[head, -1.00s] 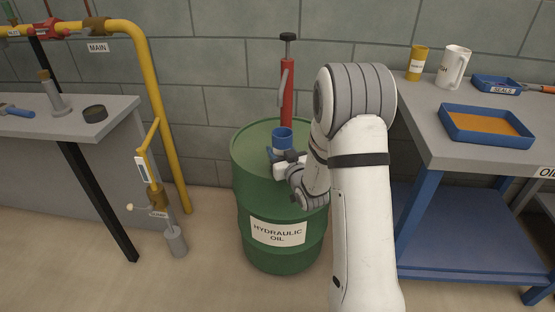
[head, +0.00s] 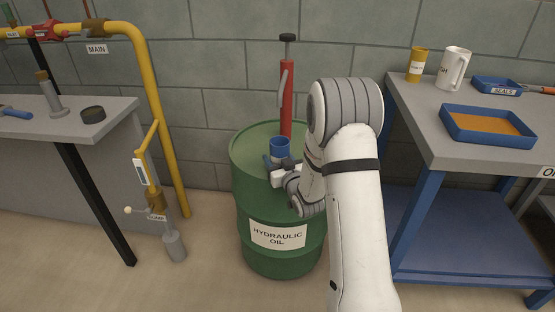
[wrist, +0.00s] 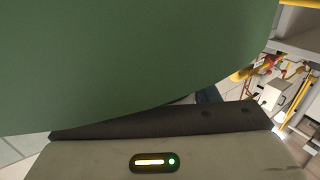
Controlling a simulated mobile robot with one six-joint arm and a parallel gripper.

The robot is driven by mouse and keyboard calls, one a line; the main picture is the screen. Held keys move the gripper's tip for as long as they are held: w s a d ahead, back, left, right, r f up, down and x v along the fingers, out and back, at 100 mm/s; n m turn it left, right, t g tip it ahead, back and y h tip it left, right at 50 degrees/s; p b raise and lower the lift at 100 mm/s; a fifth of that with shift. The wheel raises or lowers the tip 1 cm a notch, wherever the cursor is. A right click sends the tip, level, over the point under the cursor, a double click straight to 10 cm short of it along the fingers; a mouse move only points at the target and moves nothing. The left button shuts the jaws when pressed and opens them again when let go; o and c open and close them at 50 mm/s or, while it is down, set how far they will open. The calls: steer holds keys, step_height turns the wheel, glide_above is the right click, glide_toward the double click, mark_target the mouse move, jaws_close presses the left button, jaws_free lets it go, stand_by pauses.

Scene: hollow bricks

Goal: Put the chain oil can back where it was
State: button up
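A blue, open-topped can (head: 280,148) with a pale band appears over the drum top in the head view. No lettering on it can be read, so I cannot confirm that it is the chain oil can. My gripper (head: 275,164) is right at the can, with my arm reaching in from the right. The can moves with the gripper, so it seems held; the fingertips are mostly hidden. Whether its base touches the drum lid cannot be told. In the wrist view, a small blue patch (wrist: 207,95) shows past my gripper's dark edge.
The green hydraulic oil drum (head: 252,190) carries a red hand pump (head: 287,95) behind the can. The right bench (head: 428,130) holds a yellow can (head: 417,65), white jug (head: 453,68), seals tray (head: 497,86) and blue tray (head: 487,140). Yellow pipe (head: 155,85) runs left of the drum.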

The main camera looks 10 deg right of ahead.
steer(key=shift+o, duration=1.3)
steer(key=shift+r, duration=0.1)
steer(key=shift+s+r+p, duration=0.1)
steer(key=shift+p, duration=0.2)
steer(key=s+r+g+h, duration=0.1)
steer(key=s+g, duration=0.4)
steer(key=s, duration=0.7)
steer(key=s+r+m+g+h, duration=0.1)
steer(key=s+r+g, duration=0.3)
steer(key=s, duration=0.9)
steer(key=s+r+m+g+h, duration=0.1)
steer(key=s+r+g, duration=0.1)
steer(key=s+g, duration=0.5)
steer(key=s, duration=0.5)
steer(key=shift+s+d+r+h+p, duration=0.2)
steer(key=shift+s+r+h+p, duration=0.15)
steer(key=shift+r+h+p, duration=0.05)
steer(key=shift+c, duration=0.6)
